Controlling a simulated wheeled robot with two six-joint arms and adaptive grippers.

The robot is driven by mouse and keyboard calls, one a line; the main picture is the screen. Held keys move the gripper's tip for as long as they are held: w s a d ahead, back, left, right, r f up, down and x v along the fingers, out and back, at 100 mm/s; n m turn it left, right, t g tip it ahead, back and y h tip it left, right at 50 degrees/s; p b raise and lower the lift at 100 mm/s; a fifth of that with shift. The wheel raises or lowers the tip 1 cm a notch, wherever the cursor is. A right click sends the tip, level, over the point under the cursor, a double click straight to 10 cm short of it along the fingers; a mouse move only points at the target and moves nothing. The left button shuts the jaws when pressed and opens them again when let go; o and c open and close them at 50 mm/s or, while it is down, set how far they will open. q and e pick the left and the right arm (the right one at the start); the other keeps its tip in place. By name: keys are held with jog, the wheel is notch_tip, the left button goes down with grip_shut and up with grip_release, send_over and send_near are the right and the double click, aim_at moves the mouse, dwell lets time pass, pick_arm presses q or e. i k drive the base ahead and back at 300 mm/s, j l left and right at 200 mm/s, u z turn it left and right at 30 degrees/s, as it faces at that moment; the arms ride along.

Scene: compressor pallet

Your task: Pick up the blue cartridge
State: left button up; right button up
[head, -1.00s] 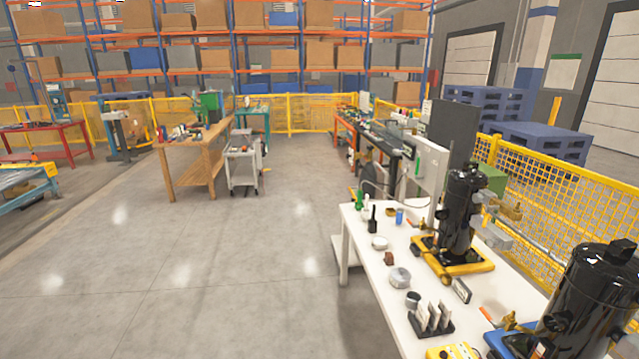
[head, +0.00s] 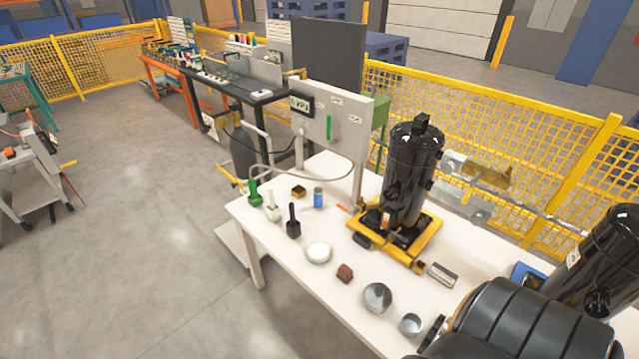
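The blue cartridge (head: 318,198) stands upright on the far part of the white table (head: 335,300). It is a small blue cylinder with a lighter top. A small yellow-brown block is to its left and the yellow pallet with the black compressor is to its right. A dark ribbed arm part of mine shows at the lower right. Neither gripper's fingers can be seen, and nothing of mine is near the cartridge.
A black compressor (head: 409,178) stands on a yellow pallet (head: 432,232). Green (head: 254,192), white and black tools stand near the table's left edge. A white roll (head: 318,252), a brown block (head: 345,272) and metal cups lie nearer.

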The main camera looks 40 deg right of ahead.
aim_at(318, 190)
jog(key=i+j+z, duration=0.15)
jog(key=i+z, duration=0.25)
jog(key=i+j+z, duration=0.2)
jog(key=z, duration=0.2)
jog(key=i+j+z, duration=0.65)
jog(key=j+z, duration=0.15)
jog(key=i+j+z, duration=0.15)
jog(key=j+z, duration=0.25)
jog(key=j, duration=0.1)
